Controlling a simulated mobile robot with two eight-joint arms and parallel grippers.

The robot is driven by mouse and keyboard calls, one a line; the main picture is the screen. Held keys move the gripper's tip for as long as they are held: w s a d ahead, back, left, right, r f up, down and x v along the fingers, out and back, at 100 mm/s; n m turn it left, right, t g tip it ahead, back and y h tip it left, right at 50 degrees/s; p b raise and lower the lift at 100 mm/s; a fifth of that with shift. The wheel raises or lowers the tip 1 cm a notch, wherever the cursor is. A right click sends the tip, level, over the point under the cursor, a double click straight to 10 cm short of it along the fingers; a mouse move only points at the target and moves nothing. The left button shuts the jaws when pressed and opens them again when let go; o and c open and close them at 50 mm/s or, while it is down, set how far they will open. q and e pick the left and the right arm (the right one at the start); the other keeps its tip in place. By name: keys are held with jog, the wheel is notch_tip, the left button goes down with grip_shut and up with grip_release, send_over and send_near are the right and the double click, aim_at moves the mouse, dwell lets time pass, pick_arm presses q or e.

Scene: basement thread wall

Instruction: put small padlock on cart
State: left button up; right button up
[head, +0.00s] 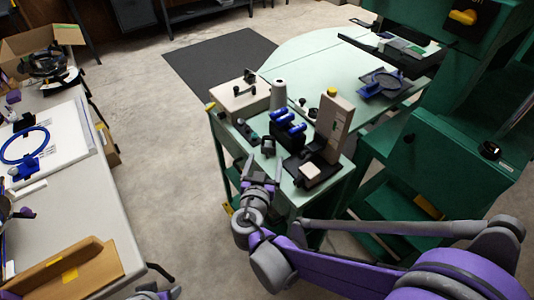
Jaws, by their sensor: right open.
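The cart (229,132) is a green trolley with a pale top, right of the middle in the head view. My right gripper (264,165) is over its near left edge, jaws open and apparently empty, pointing away from me. A small dark object (268,146) sits on the cart just beyond the fingertips; it may be the small padlock, but it is too small to be sure. The fingers hide part of the cart top. My left gripper is not clearly seen; only grey parts of my left arm show at the bottom edge.
The cart top also holds a beige box (240,97), a grey cone (279,94), blue rollers (288,127) and a tall beige device (333,125). A green machine (455,150) stands close right. A white table (85,205) is at left, with open floor (170,150) between.

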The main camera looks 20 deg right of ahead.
jog(key=v, duration=0.8)
jog(key=shift+p, duration=0.45)
